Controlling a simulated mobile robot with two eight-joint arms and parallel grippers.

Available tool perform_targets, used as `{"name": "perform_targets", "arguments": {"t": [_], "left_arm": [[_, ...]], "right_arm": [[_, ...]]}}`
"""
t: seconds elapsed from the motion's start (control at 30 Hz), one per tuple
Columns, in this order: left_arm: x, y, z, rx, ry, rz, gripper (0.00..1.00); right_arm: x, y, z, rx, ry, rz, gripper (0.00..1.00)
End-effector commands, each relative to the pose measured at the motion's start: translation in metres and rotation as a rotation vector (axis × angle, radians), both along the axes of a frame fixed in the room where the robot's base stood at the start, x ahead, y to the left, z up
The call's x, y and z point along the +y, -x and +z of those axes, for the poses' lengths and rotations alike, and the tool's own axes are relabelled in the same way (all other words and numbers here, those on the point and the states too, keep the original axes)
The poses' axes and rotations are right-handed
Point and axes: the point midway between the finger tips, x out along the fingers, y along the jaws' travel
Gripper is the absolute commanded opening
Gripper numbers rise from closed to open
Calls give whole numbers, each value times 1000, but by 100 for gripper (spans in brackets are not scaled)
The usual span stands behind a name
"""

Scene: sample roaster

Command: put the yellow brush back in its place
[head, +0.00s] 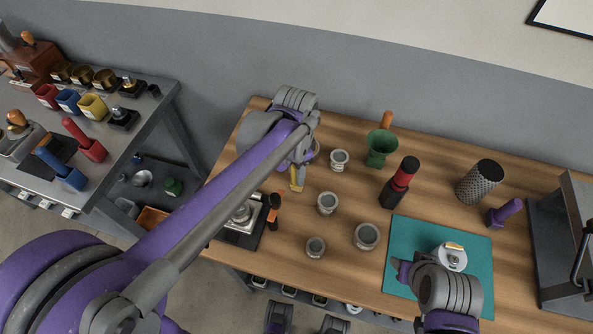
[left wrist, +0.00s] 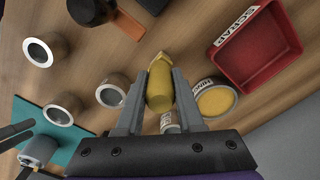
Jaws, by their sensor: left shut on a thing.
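The yellow brush (left wrist: 160,88) is between the two fingers of my left gripper (left wrist: 160,92), which is shut on it. In the head view the yellow brush (head: 297,180) shows just below my left gripper (head: 302,158), over the left part of the wooden table. I cannot tell whether it touches the tabletop. My right gripper (head: 424,270) is at the front of the teal mat, close to a white round device (head: 452,256). Its finger opening is not clear. A yellow cup (head: 93,106) stands on the left grey table beside a blue cup (head: 68,100) and a red cup (head: 48,95).
Several small grey cups (head: 367,236) stand on the wooden table near the brush. A red tray marked SCRAP (left wrist: 255,45) and a tin (left wrist: 214,99) with yellow contents are close right of my left gripper. A green funnel-like vessel (head: 381,148) stands further back.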

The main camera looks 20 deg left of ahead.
Motion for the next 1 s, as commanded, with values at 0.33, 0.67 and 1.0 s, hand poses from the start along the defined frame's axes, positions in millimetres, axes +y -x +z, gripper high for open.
{"name": "perform_targets", "arguments": {"t": [0.33, 0.67, 1.0], "left_arm": [[0, 0, -2, 0, 0, 0, 51], [0, 0, -2, 0, 0, 0, 67], [0, 0, 39, 0, 0, 0, 67]], "right_arm": [[0, 0, -2, 1, 0, 0, 50], [0, 0, -2, 1, 0, 0, 50], [0, -1, 5, -2, 0, 0, 50]]}}
